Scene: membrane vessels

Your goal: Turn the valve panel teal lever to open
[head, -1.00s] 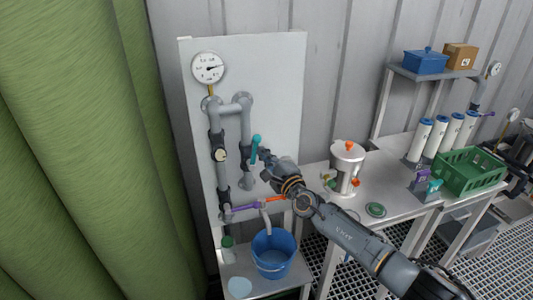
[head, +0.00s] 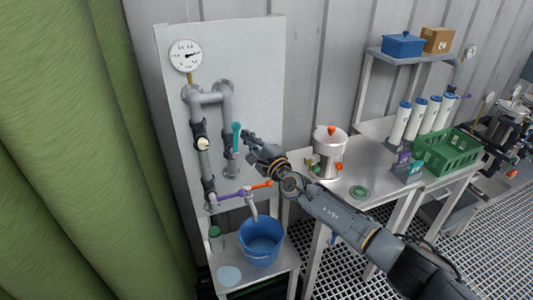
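The white valve panel (head: 262,70) stands against the wall and carries grey pipes. Its teal lever (head: 236,136) points up along the right-hand pipe. My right gripper (head: 247,137) is just to the right of the lever, fingers towards it. It is small here, and I cannot tell whether its fingers are apart or whether they touch the lever. Lower on the panel are a purple lever (head: 230,195) and an orange lever (head: 260,185). My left gripper is not in view.
A blue bucket (head: 262,240) stands on a low shelf under the panel, beside a green-capped jar (head: 216,240). A green curtain (head: 80,150) hangs at left.

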